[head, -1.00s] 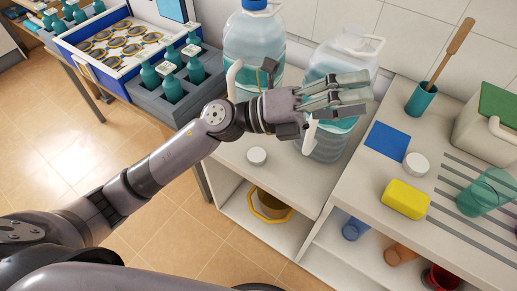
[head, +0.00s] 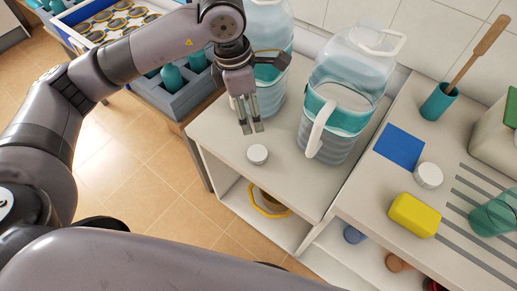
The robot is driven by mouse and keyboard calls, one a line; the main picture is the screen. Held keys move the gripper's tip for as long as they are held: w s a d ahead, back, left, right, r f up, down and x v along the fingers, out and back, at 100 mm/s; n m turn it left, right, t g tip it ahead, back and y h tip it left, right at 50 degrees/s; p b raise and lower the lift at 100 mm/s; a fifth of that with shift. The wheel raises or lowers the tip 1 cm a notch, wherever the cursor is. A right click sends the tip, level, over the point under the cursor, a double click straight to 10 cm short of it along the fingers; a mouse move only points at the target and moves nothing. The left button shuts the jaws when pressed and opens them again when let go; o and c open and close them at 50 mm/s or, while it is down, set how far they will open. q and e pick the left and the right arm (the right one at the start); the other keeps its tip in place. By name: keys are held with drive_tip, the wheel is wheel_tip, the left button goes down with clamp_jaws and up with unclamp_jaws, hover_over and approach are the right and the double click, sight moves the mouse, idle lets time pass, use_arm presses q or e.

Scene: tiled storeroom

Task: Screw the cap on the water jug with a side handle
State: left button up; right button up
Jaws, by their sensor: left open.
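A second white cap (head: 429,176) lies on the counter at right. My left gripper (head: 252,130) is open and empty, fingers pointing down just above and behind the nearer cap as seen here. My right gripper is not in view.
Another water jug (head: 272,75) stands left of the first, partly behind my left gripper. A blue square (head: 399,146), yellow sponge (head: 414,215) and teal cup (head: 438,102) are on the right counter. A grey crate (head: 180,95) of teal bottles is at left.

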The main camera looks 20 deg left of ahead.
use_arm(q)
drive_tip(key=shift+a, duration=0.2)
drive_tip(key=p, duration=0.2)
hover_over(257, 151)
wheel_tip(257, 151, down, 12)
drive_tip(key=shift+f, duration=0.1)
